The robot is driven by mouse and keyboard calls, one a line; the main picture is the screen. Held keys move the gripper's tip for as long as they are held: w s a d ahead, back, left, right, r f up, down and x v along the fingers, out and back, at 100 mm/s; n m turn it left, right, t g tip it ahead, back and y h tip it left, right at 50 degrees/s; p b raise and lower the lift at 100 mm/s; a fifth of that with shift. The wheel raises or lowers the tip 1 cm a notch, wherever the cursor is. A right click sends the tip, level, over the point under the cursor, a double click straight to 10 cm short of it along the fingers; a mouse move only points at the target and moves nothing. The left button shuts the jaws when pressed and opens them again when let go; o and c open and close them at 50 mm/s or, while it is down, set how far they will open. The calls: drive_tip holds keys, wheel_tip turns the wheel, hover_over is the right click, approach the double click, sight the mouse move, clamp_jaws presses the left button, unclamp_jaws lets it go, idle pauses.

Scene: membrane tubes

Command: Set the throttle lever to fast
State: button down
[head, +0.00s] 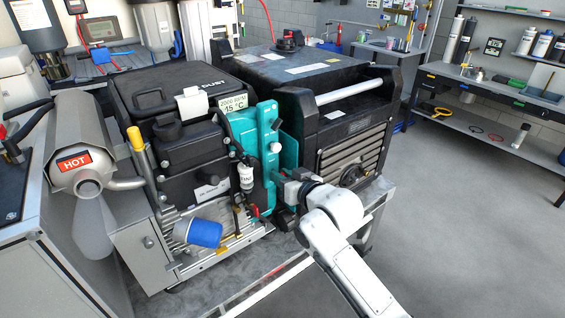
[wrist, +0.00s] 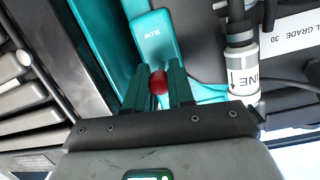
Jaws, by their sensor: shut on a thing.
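The throttle lever's round red knob (wrist: 158,84) shows in the wrist view between the two dark green fingers of my gripper (wrist: 159,72). The fingers are shut on the knob from both sides. In the head view my gripper (head: 279,176) is at the lower right side of the upright teal panel (head: 268,128) on the engine. The lever is hidden there behind the gripper and wrist, and its stem is mostly covered in the wrist view.
A blue filter (head: 204,233) sticks out low on the engine. A muffler marked HOT (head: 75,162) is at far left. A generator (head: 345,130) stands right. The floor at right is open.

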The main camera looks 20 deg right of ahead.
drive_tip(key=r+g+p, duration=0.1)
drive_tip(key=p, duration=0.1)
drive_tip(key=g+p, duration=0.1)
drive_tip(key=p, duration=0.1)
drive_tip(key=shift+w+a+r+g+h, duration=0.1)
drive_tip(key=shift+w+r+g+h, duration=0.05)
drive_tip(key=shift+r+g+h, duration=0.2)
drive_tip(key=shift+w+r+g+h+p, duration=0.15)
drive_tip(key=shift+g+h+p, duration=0.1)
drive_tip(key=shift+g+p, duration=0.5)
drive_tip(key=c, duration=1)
unclamp_jaws()
drive_tip(key=shift+o, duration=0.2)
drive_tip(key=b+v, duration=0.1)
drive_tip(key=v, duration=0.9)
drive_tip(key=shift+s+b, duration=0.3)
drive_tip(key=shift+r, duration=0.15)
